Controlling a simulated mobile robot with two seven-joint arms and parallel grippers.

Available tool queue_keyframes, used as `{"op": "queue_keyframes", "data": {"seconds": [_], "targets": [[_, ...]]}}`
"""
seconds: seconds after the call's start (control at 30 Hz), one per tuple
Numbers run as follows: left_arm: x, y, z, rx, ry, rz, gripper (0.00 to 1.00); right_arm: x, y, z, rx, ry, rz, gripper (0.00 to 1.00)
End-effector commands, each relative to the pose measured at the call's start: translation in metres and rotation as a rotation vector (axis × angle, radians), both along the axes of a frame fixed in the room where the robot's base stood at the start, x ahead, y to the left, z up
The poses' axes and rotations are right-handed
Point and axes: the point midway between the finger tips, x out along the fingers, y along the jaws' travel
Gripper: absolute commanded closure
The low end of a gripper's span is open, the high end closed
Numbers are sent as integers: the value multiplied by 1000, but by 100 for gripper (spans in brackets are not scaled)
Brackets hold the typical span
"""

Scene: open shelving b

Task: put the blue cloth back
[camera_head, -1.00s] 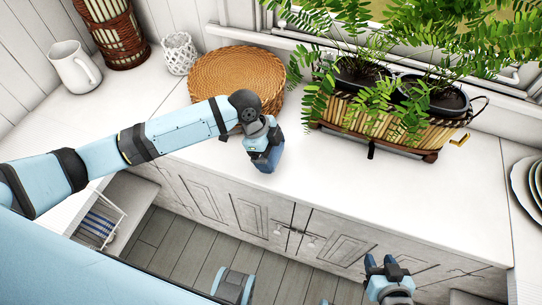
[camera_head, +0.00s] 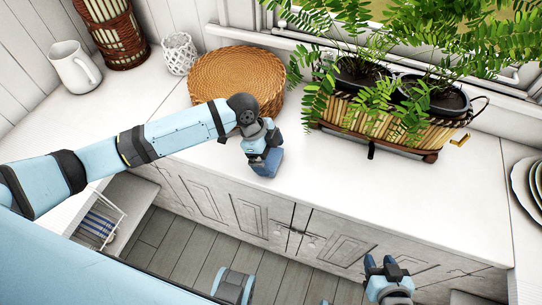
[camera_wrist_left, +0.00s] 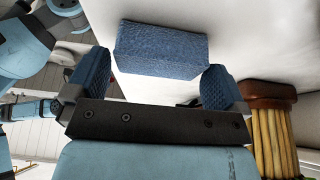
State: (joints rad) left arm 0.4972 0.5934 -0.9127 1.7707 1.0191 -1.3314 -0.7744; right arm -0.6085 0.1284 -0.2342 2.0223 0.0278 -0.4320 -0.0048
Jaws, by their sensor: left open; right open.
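The blue cloth (camera_wrist_left: 160,48) is a folded, block-like piece on the white counter (camera_head: 420,195). In the left wrist view it lies just beyond my open left fingertips (camera_wrist_left: 157,82), with a finger to either side and no visible grip on it. In the head view a small part of the cloth (camera_head: 267,166) shows below my left gripper (camera_head: 263,150), near the counter's front edge; the rest is hidden by the gripper. My right gripper (camera_head: 381,262) is open and empty, low in front of the cabinet doors.
A stack of round woven mats (camera_head: 237,75) stands behind my left gripper. A plant basket (camera_head: 400,130) stands to its right. A white pitcher (camera_head: 74,68) and a white lattice holder (camera_head: 179,53) are at the back left. Plates (camera_head: 530,180) sit far right. The front middle counter is clear.

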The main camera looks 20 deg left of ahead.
Motion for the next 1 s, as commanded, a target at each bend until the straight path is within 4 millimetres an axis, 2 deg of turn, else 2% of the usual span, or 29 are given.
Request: {"op": "queue_keyframes", "data": {"seconds": [0.3,0.5,0.67,1.0], "targets": [[2,27,64,1,-4,0,0,0,0,3,-2,-4,2,58],[1,38,90,1,-2,-1,0,0,0,3,-3,-3,1,58],[1,40,98,0,0,-1,0,-1,0,3,-4,-3,2,58],[1,41,98,0,0,-1,0,-1,-1,3,-5,-3,3,58]]}}
